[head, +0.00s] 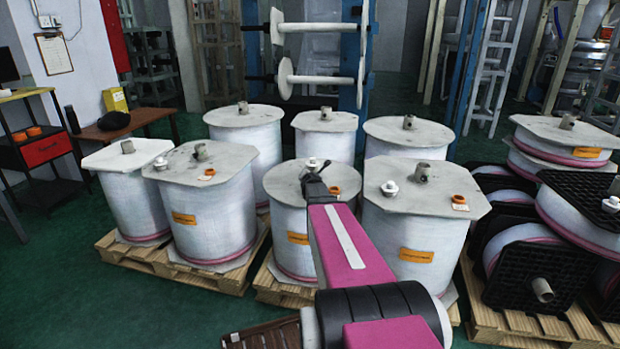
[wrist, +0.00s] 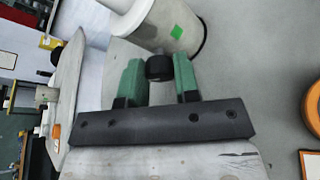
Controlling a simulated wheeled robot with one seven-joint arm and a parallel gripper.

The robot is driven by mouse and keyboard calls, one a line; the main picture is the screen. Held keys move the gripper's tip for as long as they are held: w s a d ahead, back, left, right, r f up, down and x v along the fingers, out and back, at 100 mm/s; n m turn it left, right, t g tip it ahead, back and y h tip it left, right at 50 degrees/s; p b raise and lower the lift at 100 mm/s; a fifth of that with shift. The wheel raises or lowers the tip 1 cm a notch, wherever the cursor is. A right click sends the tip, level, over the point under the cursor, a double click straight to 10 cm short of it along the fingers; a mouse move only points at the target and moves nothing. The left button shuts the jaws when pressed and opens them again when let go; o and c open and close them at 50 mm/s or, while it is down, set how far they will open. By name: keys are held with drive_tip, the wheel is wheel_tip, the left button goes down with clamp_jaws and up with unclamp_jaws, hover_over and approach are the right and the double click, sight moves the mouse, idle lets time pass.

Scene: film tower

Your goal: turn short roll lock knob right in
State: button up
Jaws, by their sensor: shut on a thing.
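In the wrist view, my gripper (wrist: 160,80) has its two green fingers on either side of a small black lock knob (wrist: 159,67). The knob is on the side of a white cylindrical fitting (wrist: 172,22) with a green sticker. In the head view, my gripper (head: 314,178) is low over the top of the middle front roll (head: 290,178), beside a small white fitting (head: 313,163). My gripper hides the knob there. The knob's turn angle cannot be told.
An orange ring (head: 332,190) lies on the same roll top, close to my gripper. Neighbouring rolls (head: 205,165) and (head: 425,190) stand close on both sides on pallets (head: 200,276). A blue-framed rack with white spools (head: 320,80) stands behind. Green floor is open at the left.

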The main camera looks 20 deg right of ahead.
drive_tip(key=o, duration=0.9)
drive_tip(key=v, duration=1)
drive_tip(key=shift+s+a, duration=0.2)
drive_tip(key=shift+s, duration=0.2)
